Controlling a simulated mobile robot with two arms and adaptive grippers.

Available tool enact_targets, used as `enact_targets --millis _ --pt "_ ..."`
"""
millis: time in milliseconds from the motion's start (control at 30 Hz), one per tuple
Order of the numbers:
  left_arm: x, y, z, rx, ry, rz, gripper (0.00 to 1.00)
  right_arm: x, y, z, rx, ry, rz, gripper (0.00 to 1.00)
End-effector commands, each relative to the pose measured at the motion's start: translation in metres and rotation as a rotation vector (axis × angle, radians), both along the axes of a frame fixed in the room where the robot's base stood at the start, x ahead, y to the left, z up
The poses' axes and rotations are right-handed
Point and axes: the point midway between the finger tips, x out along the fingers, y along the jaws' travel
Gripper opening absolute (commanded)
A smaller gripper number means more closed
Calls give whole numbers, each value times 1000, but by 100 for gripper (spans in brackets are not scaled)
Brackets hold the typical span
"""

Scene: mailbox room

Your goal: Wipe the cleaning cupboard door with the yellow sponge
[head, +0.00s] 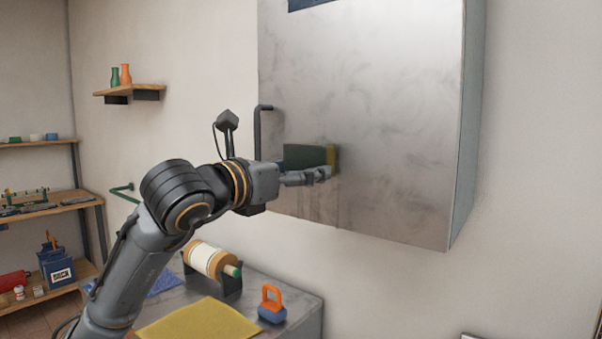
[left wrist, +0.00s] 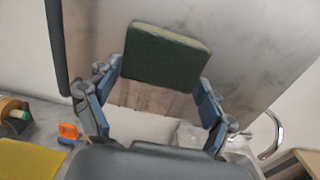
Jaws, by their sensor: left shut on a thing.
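The cleaning cupboard door (head: 390,110) is a grey metal panel on the wall, with smudgy marks over its surface and a dark vertical handle at its left edge. My left gripper (head: 325,174) is shut on the sponge (head: 308,157), in front of the door's lower left part. The sponge shows a dark green side and a yellow part in the head view. In the left wrist view the sponge (left wrist: 167,57) sits between the two fingers, its green face towards the camera. It is at or very near the door; contact is hard to tell. My right gripper is not in view.
A small wall shelf (head: 130,90) and a shelf unit (head: 45,207) stand left. A curved tap (left wrist: 272,135) shows at right in the wrist view.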

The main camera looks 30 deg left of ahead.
Motion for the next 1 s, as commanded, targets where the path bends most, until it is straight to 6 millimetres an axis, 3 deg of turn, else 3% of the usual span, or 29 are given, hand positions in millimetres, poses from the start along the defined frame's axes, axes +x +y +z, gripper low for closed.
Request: enact_targets --millis 433,1000 --pt "-44 3 -1 1 -2 0 56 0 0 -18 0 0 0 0" --pt "-56 4 -1 1 -1 0 56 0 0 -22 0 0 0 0"
